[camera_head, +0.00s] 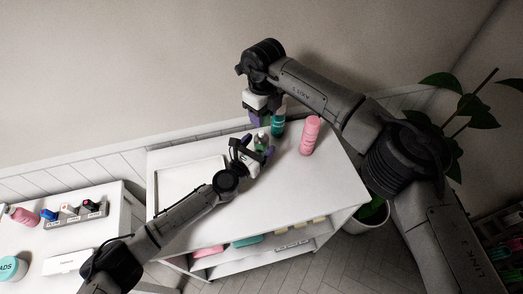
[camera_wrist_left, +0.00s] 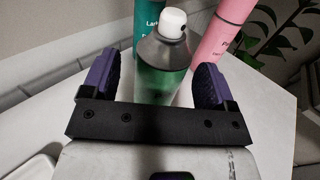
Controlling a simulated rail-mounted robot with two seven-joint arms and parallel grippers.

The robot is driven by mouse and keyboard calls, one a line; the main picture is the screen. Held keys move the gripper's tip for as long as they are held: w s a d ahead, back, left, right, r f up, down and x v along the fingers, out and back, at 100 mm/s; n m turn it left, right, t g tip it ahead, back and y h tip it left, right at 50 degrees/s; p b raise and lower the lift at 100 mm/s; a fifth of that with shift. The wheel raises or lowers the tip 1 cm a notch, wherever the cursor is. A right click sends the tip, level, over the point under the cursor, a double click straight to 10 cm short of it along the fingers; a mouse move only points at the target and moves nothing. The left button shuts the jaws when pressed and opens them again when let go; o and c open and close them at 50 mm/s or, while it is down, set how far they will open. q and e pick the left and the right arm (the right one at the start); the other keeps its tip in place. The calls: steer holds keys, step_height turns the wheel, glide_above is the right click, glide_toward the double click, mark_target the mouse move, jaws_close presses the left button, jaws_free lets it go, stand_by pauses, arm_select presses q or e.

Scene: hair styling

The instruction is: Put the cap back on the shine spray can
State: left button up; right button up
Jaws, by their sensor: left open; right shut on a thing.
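The shine spray can (camera_wrist_left: 162,85) is green and clear with a grey shoulder. Its white nozzle (camera_wrist_left: 172,22) is bare, and the can stands upright on the table. In the head view the can (camera_head: 262,138) is partly hidden by my left gripper (camera_head: 254,150). In the left wrist view my left gripper (camera_wrist_left: 158,68) is open, its purple fingers either side of the can with gaps. My right gripper (camera_head: 257,118) is shut above the table, near and behind the can. What it holds, apparently the cap, is hidden by its fingers and wrist.
A teal can (camera_head: 279,124) stands close behind the spray can, and a pink can (camera_head: 310,136) stands to the right. A white tray (camera_head: 160,190) lies at the table's left. The table's right front (camera_head: 310,185) is clear. A plant (camera_head: 465,105) stands at the right.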

mark_target(263, 133)
arm_select(q)
steer(key=shift+w+d, duration=0.25)
steer(key=shift+w, duration=0.05)
steer(key=c, duration=1.3)
steer(key=shift+c, duration=0.3)
arm_select(e)
steer(key=shift+f, duration=2.45)
